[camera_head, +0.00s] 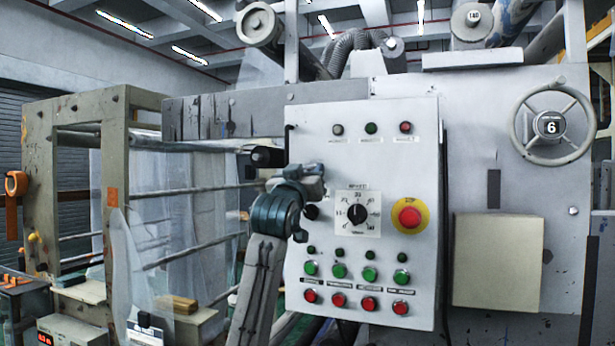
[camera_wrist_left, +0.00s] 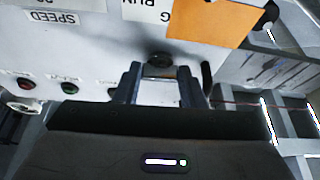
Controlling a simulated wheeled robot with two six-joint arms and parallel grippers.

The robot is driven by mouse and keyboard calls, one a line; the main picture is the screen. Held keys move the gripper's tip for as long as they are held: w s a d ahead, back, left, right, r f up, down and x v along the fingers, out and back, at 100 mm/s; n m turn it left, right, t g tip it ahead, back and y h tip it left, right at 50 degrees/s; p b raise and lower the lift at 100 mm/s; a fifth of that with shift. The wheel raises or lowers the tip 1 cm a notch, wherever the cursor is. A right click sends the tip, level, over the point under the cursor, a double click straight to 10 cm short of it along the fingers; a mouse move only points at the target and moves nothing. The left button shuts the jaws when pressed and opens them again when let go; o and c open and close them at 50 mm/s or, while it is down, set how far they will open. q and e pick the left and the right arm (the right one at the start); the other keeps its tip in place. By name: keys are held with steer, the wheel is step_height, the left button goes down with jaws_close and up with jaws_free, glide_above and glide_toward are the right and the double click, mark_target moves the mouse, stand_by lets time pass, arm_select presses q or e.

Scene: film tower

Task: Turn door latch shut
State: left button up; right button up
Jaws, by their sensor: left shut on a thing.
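The door latch is a small dark knob (camera_wrist_left: 160,60) on the white control panel door (camera_head: 420,150). It sits between my left fingertips in the left wrist view. My left gripper (camera_wrist_left: 160,75) is shut on this latch. In the head view the gripper (camera_head: 312,178) reaches the left side of the panel from below and covers the latch, so its turned angle cannot be told. My right gripper is in neither view.
The panel holds a speed dial (camera_head: 357,213), a red stop button (camera_head: 409,217) on yellow and rows of green and red buttons. An orange sheet (camera_wrist_left: 208,18) is close to my left fingers. A handwheel (camera_head: 552,122) is at the right.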

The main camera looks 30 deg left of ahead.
arm_select(q)
steer(key=shift+d+f+n+y+b, duration=0.1)
steer(key=shift+f+n+y+b, duration=0.1)
steer(key=shift+n+y+b, duration=0.65)
steer(key=n+b, duration=0.1)
steer(key=n, duration=0.1)
steer(key=n+g+y+b, duration=0.1)
steer(key=n+b, duration=0.1)
steer(key=n, duration=0.1)
steer(key=shift+d+r+g+y, duration=0.1)
steer(key=shift+d+g+y, duration=0.05)
steer(key=shift+g+y, duration=0.15)
steer(key=n+g+y+b, duration=0.1)
steer(key=n, duration=0.2)
steer(key=n+g+b, duration=0.1)
steer(key=n+b, duration=0.1)
steer(key=n, duration=0.1)
steer(key=shift+w+d+r+y, duration=0.1)
steer(key=shift+d+r+y, duration=0.1)
steer(key=shift+y, duration=0.15)
steer(key=n, duration=0.1)
steer(key=n+g, duration=0.1)
steer(key=n, duration=0.1)
steer(key=n+g+b, duration=0.1)
steer(key=shift+r+n, duration=0.25)
steer(key=shift+d+r+n+g, duration=0.15)
steer(key=shift+n+g, duration=0.55)
steer(key=shift+n, duration=1.4)
steer(key=o, duration=1)
